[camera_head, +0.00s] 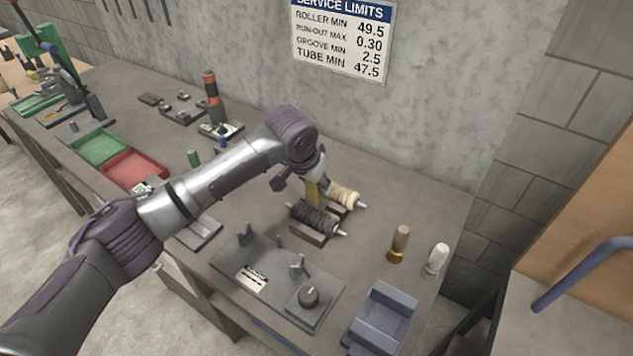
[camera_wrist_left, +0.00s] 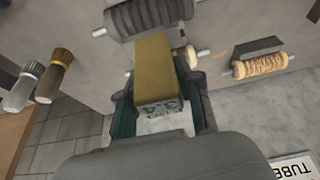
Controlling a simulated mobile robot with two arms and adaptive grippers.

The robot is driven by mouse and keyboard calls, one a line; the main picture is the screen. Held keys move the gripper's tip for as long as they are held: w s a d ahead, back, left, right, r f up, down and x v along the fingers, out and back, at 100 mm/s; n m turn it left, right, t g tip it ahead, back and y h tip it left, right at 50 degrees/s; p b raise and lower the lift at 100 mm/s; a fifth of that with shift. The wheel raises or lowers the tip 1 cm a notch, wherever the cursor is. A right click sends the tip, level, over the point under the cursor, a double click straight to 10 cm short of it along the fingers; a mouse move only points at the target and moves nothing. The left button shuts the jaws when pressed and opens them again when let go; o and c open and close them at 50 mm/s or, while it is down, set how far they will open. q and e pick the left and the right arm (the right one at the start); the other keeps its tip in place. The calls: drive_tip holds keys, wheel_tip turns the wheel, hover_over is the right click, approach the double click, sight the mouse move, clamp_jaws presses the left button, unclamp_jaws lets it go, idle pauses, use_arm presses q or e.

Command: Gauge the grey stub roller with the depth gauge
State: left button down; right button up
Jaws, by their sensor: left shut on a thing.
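My left gripper (camera_head: 313,172) is shut on a yellow-brown block (camera_head: 313,191), which may be the depth gauge; the block fills the space between the fingers (camera_wrist_left: 165,100) in the left wrist view. A dark grey ribbed roller with pale shaft ends (camera_head: 320,217) lies on a brown cradle just below the block. In the wrist view the dark roller (camera_wrist_left: 150,14) is beyond the block's far end; I cannot tell whether they touch. A cream roller (camera_head: 346,196) lies behind it, at the right of the wrist view (camera_wrist_left: 262,65). My right gripper is not in view.
A dark fixture plate (camera_head: 250,262) with upright supports and a black knob (camera_head: 308,296) lies in front. A blue-grey block (camera_head: 382,316) and two handled tools (camera_head: 399,243) stand right. Green (camera_head: 98,147) and red (camera_head: 135,168) trays lie left. The wall is behind the bench.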

use_arm(q)
drive_tip(key=shift+r+p, duration=1.4)
drive_tip(key=shift+r, duration=0.15)
